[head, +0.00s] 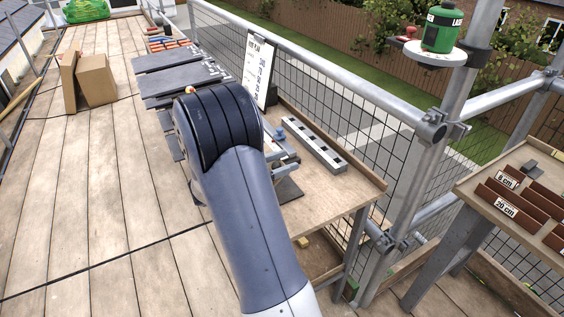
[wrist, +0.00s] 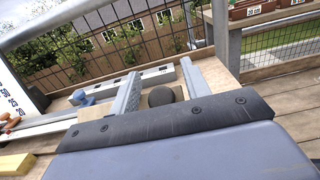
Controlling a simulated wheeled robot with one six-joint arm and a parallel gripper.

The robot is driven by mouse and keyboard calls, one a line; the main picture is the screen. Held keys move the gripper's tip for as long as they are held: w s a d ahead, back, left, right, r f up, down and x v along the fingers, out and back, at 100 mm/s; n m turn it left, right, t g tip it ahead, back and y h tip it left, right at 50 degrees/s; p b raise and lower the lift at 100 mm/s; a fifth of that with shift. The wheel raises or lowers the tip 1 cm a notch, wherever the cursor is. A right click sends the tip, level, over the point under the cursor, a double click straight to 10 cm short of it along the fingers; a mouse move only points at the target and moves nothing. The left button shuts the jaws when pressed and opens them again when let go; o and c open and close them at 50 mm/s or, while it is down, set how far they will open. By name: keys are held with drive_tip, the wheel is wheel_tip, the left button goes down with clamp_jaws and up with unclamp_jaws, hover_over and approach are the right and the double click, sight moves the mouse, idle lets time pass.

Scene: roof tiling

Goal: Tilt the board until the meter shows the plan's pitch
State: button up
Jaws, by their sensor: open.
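The roof plan (head: 258,70) is a white sheet with a heading and rows of figures, too small to read surely. It stands on the wooden bench (head: 335,195) by the railing; part of it shows at the left edge of the wrist view (wrist: 10,95). I cannot pick out the board to tilt or a meter reading; my arm covers much of the bench in the head view. My gripper (wrist: 160,72) is open over the bench, its two grey fingers apart. A dark rounded thing (wrist: 162,97) shows between them; I cannot tell whether they touch it.
A pale slotted bar (head: 315,146) and a blue knob (head: 280,134) are on the bench. Slates (head: 180,75) lie beyond. A side table (head: 470,190) holds brown blocks labelled in cm. A green gas canister (head: 440,32) stands on a bracket.

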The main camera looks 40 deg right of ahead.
drive_tip(key=shift+c, duration=0.4)
clamp_jaws()
drive_tip(key=shift+s+d+f+y+p, duration=0.2)
drive_tip(key=shift+d+f+y+p, duration=0.15)
drive_tip(key=shift+d+y+p, duration=0.4)
drive_tip(key=shift+s+d+f+y+p, duration=0.1)
drive_tip(key=shift+d+f+y+p, duration=0.1)
drive_tip(key=shift+f+y+p, duration=0.25)
drive_tip(key=shift+d+f+y+p, duration=0.2)
drive_tip(key=shift+f+y, duration=0.1)
drive_tip(key=shift+f, duration=0.35)
